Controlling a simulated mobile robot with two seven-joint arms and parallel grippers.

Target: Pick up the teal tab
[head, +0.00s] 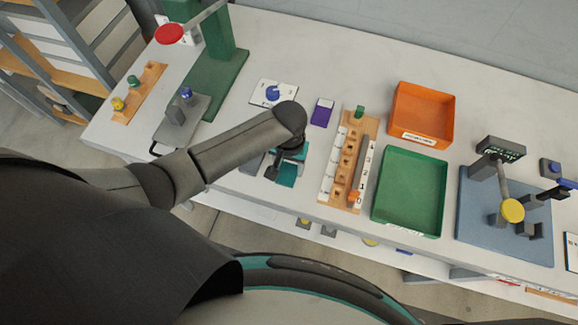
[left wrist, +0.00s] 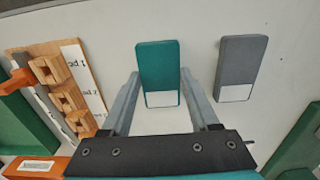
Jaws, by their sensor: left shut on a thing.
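The teal tab (head: 287,176) is at the front edge of the table in the head view, partly hidden by my left gripper (head: 283,163). In the left wrist view, the teal tab (left wrist: 157,65) has a white label at its near end. It sits between the two fingers of my left gripper (left wrist: 160,80), which is shut on it. I cannot tell whether the tab is clear of the table. My right gripper is not in view.
A grey tab (left wrist: 240,65) lies beside the teal one. A purple tab (head: 322,112) lies behind. A wooden rack (head: 345,160), green tray (head: 410,190) and orange tray (head: 422,112) stand to the right. A green press (head: 218,75) stands at the back left.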

